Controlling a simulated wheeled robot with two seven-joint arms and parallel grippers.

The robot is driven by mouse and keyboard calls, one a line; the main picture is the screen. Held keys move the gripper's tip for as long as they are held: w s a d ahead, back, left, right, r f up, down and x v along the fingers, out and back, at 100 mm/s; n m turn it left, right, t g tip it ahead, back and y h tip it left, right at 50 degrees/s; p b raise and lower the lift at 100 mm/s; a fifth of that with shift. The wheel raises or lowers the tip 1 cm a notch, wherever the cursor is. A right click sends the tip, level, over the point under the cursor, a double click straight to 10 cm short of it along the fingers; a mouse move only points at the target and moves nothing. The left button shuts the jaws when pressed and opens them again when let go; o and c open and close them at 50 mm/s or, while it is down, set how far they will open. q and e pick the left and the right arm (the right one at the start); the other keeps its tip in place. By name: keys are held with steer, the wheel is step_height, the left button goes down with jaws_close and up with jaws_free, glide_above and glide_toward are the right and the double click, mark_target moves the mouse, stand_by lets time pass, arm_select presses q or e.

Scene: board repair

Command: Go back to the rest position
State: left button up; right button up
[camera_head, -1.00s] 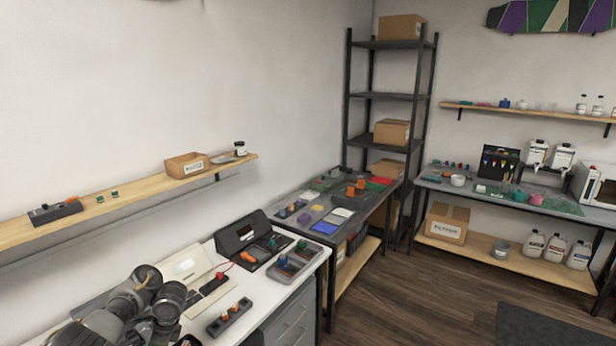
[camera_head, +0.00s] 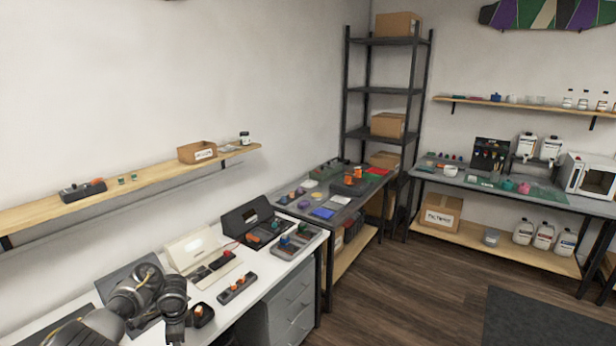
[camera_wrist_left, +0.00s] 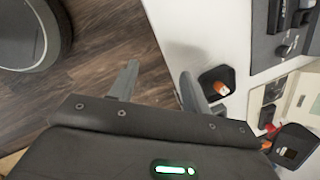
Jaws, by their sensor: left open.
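My left arm comes in at the lower left of the head view, over the near part of the white desk (camera_head: 232,304). In the left wrist view my left gripper (camera_wrist_left: 158,92) has its two fingers apart with nothing between them. Its fingers point past the desk edge, over the wood floor (camera_wrist_left: 150,55). In the head view its fingertips are hard to make out. My right gripper is in neither view.
On the desk are a dark block with orange parts (camera_head: 237,288), a cream device (camera_head: 190,247) and an open black case (camera_head: 252,224). A small black holder with an orange piece (camera_wrist_left: 217,82) lies near the desk edge. A wooden shelf (camera_head: 40,213) runs along the wall.

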arm_select(q)
steer(key=w+d+f+n+t+h+b, duration=0.1)
steer(key=d+f+n+t+h, duration=0.1)
steer(key=d+f, duration=0.3)
steer(key=w+d+f+n+t+h, duration=0.1)
steer(key=d+f+n+t, duration=0.15)
steer(key=f, duration=0.35)
steer(key=s+d+f+n+b, duration=0.1)
steer(key=s+f+n, duration=0.1)
steer(key=s+f, duration=0.4)
steer(key=s+d+f+n+b, duration=0.1)
steer(key=s+f, duration=0.3)
steer(key=f, duration=0.5)
steer(key=s+f+n+g+b, duration=0.1)
steer(key=s+f, duration=0.5)
steer(key=s, duration=0.5)
steer(key=s+a+f+n+y, duration=0.1)
steer(key=s+f, duration=0.5)
steer(key=s, duration=0.5)
steer(key=s+f+n+g+b, duration=0.1)
steer(key=s+f+n, duration=0.1)
steer(key=s+f, duration=0.65)
steer(key=s+d+g, duration=0.1)
steer(key=s+g, duration=0.1)
steer(key=s, duration=1.8)
steer(key=shift+s+d+b, duration=0.25)
steer(key=shift+s+b, duration=0.1)
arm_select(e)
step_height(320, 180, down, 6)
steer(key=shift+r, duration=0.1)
